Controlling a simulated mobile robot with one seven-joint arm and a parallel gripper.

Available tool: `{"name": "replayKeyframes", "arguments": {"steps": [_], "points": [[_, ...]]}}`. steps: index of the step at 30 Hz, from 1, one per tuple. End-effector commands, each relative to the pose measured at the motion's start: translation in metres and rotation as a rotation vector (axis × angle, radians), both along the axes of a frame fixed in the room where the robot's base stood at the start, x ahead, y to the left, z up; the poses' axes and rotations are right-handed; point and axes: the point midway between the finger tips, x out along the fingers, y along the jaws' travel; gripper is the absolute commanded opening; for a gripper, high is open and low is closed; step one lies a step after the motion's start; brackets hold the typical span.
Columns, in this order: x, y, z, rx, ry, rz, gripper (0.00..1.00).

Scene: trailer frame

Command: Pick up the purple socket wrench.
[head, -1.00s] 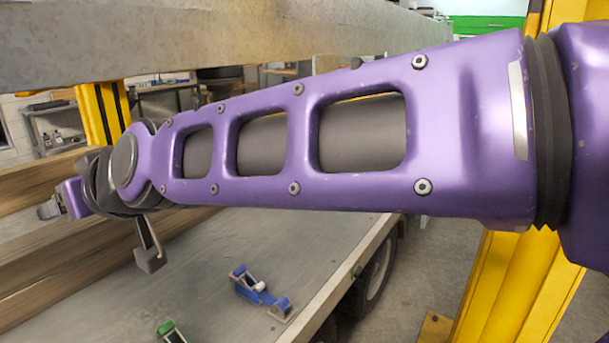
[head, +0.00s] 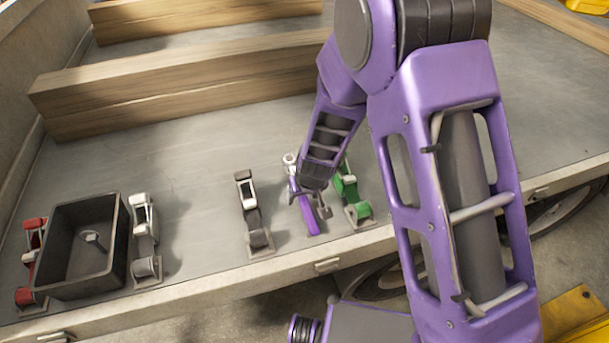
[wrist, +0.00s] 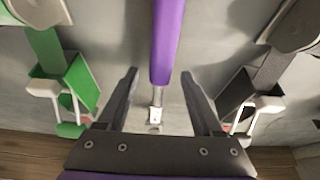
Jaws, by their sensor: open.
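The purple socket wrench (head: 309,222) lies on the grey trailer bed, with its handle toward the front edge and its silver head farther back. In the wrist view its purple handle (wrist: 166,45) runs down from the top edge, and its metal shaft and head show between my fingers. My gripper (head: 311,206) is open, with one finger on each side of the wrench's line. In the wrist view my gripper (wrist: 160,74) has clear gaps to the wrench on both sides. How high the fingers are above the bed I cannot tell.
A green ratchet strap (head: 348,188) lies close right of the wrench, and a grey one (head: 250,215) to its left. Farther left are a white-grey strap (head: 145,240), a dark bin (head: 122,245) holding a small metal part, and a red strap (head: 34,260). Wooden beams (head: 190,80) lie behind.

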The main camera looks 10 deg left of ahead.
Motion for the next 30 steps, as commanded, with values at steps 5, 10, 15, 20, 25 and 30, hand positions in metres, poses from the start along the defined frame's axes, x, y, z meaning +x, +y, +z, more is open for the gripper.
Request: {"name": "replayKeyframes", "arguments": {"steps": [5, 10, 15, 20, 25, 30], "points": [[0.0003, 0.0001, -0.0001, -0.001, 0.001, 0.000, 0.68], [0.0003, -0.0001, 0.0000, -0.001, 0.000, 0.000, 0.42], [0.0003, -0.0001, 0.0000, -0.001, 0.000, 0.000, 0.12], [0.0003, -0.0001, 0.0000, -0.002, 0.000, 0.001, 0.00], [0.0003, -0.0001, 0.0000, -0.002, 0.000, 0.001, 0.00], [0.0002, 0.0000, 0.0000, -0.002, 0.000, 0.001, 0.00]]}}
